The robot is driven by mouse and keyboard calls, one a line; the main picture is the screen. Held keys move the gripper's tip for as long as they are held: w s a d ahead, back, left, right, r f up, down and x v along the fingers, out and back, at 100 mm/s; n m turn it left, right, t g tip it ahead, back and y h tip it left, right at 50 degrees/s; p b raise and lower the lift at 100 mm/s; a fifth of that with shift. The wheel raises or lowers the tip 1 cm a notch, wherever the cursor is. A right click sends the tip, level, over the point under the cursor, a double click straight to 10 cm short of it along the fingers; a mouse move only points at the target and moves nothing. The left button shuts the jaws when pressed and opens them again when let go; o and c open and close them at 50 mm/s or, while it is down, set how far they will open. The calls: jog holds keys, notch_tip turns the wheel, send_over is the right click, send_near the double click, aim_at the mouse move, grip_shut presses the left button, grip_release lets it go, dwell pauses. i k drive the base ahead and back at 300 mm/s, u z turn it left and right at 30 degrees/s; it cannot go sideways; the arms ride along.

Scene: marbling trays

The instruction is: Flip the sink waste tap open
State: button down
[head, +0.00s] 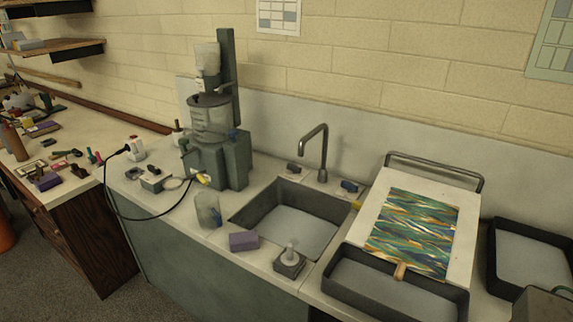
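The grey sink (252,216) is set into the pale counter, with a tall bent faucet (325,150) behind it. A small blue-handled fitting (349,186) sits to the right of the faucet base. A dark fitting (293,168) sits to its left. A small yellow piece (357,205) shows at the sink's right edge. I cannot tell which of these is the waste tap, or whether it is open or shut. My gripper is not in view.
A grey machine (238,160) with a clear vessel stands left of the sink. A clear beaker (207,210), purple block (243,241) and small dispenser (290,262) stand along the front. A marbled sheet (415,230) on a board and a dark tray (335,284) lie right.

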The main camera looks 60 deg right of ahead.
aim_at(295, 168)
jog(key=u, duration=0.25)
jog(key=i, duration=1)
jog(key=z, duration=0.25)
